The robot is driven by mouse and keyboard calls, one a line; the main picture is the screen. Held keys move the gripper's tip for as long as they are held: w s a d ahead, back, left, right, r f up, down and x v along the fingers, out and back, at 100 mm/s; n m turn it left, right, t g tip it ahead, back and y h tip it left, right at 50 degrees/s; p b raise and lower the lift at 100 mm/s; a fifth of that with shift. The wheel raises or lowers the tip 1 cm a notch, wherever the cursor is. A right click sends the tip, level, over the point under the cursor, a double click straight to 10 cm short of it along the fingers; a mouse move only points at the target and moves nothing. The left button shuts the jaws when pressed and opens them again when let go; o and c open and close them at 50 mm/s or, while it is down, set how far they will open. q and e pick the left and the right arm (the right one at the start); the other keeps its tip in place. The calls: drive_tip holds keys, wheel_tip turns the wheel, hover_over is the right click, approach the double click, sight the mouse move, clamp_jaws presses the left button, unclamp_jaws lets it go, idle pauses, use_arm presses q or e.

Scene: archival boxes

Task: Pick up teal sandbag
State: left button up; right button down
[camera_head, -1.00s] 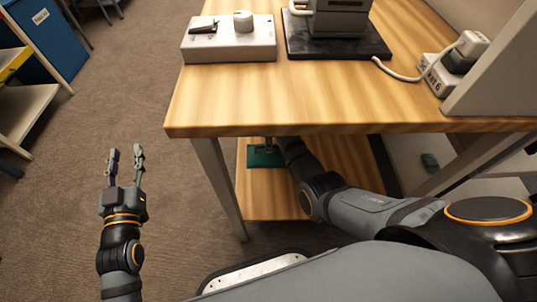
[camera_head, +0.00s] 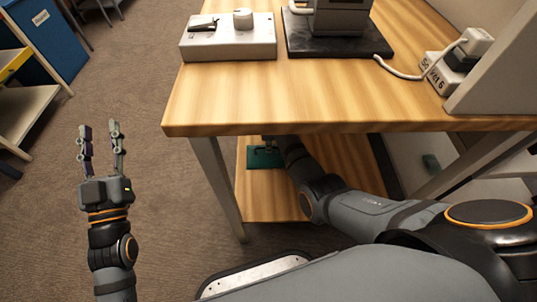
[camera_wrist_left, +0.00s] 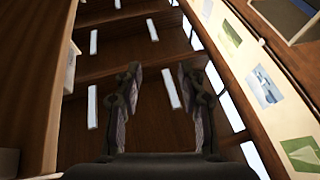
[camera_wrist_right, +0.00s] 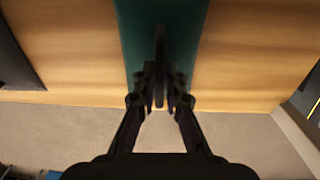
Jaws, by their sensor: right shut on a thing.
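The teal sandbag (camera_head: 262,158) lies on the lower wooden shelf under the table. In the right wrist view it is a flat teal shape (camera_wrist_right: 134,35) with a dark upright handle (camera_wrist_right: 160,60). My right gripper (camera_wrist_right: 160,85) is shut on the handle, with one finger on each side. In the head view the tabletop and my arm partly hide this gripper. My left gripper (camera_head: 101,135) is open and empty over the carpet, left of the table; its open fingers also show in the left wrist view (camera_wrist_left: 160,85).
The wooden tabletop (camera_head: 330,95) overhangs the lower shelf (camera_head: 270,200), and a grey leg (camera_head: 218,180) stands at the shelf's left. A white control box (camera_head: 228,45) and a machine on a dark base (camera_head: 335,45) stand on top. Carpet (camera_head: 120,80) is open at left.

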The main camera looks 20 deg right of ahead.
sight(269, 155)
drive_tip(key=shift+r, duration=0.1)
idle(0.6)
